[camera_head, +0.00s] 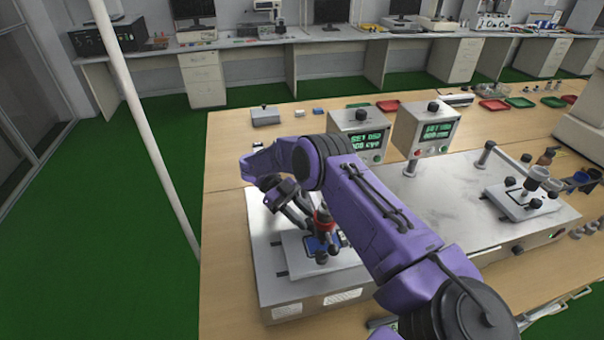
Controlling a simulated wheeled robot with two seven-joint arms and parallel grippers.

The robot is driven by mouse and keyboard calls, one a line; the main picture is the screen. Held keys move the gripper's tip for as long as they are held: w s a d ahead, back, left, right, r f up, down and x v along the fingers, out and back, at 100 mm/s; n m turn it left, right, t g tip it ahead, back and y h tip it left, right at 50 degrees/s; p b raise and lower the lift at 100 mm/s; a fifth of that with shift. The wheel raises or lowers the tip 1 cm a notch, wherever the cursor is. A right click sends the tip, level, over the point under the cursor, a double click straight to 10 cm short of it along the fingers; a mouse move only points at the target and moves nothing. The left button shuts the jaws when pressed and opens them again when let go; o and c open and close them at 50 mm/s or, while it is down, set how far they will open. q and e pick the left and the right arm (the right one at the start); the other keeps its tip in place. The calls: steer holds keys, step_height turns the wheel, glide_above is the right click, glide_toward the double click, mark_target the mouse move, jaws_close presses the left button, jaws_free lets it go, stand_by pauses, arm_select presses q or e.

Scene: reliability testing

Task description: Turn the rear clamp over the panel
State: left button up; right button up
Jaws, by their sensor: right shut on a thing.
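My right gripper (297,211) reaches over the left test fixture (268,262) from the right. Its dark fingers are shut on the rear clamp, which is mostly hidden by the fingers and my arm. A red and black clamp part (323,220) stands upright just right of the fingertips, over the plate. The panel (318,244) is a small blue-edged piece on a light plate below it, partly covered. I cannot tell exactly how far the rear clamp lies over the panel. My left gripper is not in view.
Two control boxes with green displays (366,142) (437,131) stand behind the fixture. A second fixture with clamps (522,200) is at the right. Red and green trays (494,104) lie at the back. The table's left strip (225,230) is clear.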

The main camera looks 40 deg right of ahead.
steer(key=shift+d+f+m+y, duration=0.1)
steer(key=shift+m+y, duration=0.2)
steer(key=shift+m, duration=0.1)
steer(key=o, duration=0.8)
steer(key=shift+c, duration=0.2)
